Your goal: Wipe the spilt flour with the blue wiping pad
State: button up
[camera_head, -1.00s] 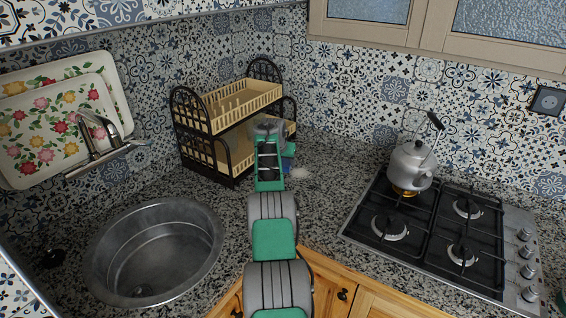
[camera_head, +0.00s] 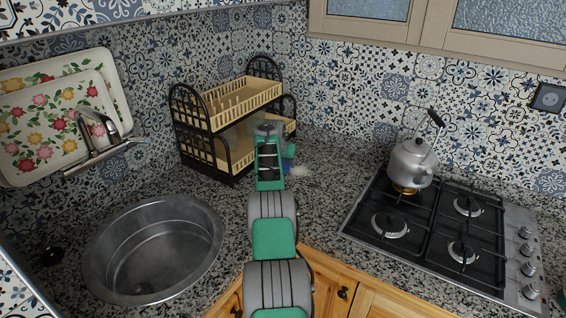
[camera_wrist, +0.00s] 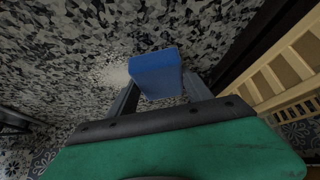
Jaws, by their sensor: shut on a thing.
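In the wrist view the blue wiping pad (camera_wrist: 156,73) is held between the two fingers of my gripper (camera_wrist: 160,92), which is shut on it. The pad is close over the speckled counter; I cannot tell whether it touches. The spilt flour (camera_wrist: 112,73) is a pale patch just left of the pad in the wrist view, partly hidden by it. In the head view the flour (camera_head: 300,170) lies in front of the rack's right end, and a bit of the blue pad (camera_head: 289,151) shows to the left of it, beside my arm.
A two-tier dish rack (camera_head: 215,150) stands close to the left of my gripper. A round sink (camera_head: 155,250) is at the front left. A gas hob (camera_head: 440,230) with a kettle (camera_head: 411,163) is at the right. The counter between flour and hob is clear.

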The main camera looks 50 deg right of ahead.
jog(key=shift+f, duration=0.4)
